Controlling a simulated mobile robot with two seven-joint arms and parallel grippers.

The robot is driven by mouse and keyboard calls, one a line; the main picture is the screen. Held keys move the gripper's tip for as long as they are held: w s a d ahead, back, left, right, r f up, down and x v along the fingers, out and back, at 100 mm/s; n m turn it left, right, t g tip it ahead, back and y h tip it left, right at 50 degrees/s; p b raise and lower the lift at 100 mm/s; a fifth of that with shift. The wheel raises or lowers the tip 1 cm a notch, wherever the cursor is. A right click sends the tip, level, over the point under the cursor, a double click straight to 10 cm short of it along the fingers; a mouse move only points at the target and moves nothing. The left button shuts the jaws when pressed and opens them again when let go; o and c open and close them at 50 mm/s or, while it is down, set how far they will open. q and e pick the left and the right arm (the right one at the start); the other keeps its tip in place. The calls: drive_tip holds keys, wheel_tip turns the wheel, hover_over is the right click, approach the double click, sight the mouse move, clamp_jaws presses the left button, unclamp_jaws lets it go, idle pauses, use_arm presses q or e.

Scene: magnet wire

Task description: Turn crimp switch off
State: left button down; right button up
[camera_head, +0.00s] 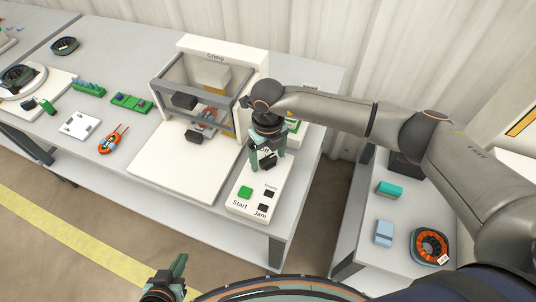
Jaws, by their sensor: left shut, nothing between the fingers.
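The white control box (241,203) stands at the right end of the workbench, beside the crimp machine (150,165). On its near part are a green button (245,192) labelled Start and small black buttons, one (262,208) labelled Jam. My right gripper (269,163) points down over the far part of the box with its teal fingers apart. A black part shows between or just below the fingers; I cannot tell whether they touch it. The gripper hides this part of the box, and I cannot make out a crimp switch label. My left gripper (179,265) is shut and empty at the bottom, away from the bench.
On the bench to the left lie an orange tool (112,139), a white plate (80,125) and green blocks (131,102). A second table at right holds a teal block (389,189), a light blue block (383,233) and an orange-black spool (431,246). A floor gap separates the tables.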

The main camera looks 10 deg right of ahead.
drive_tip(key=c, duration=1.3)
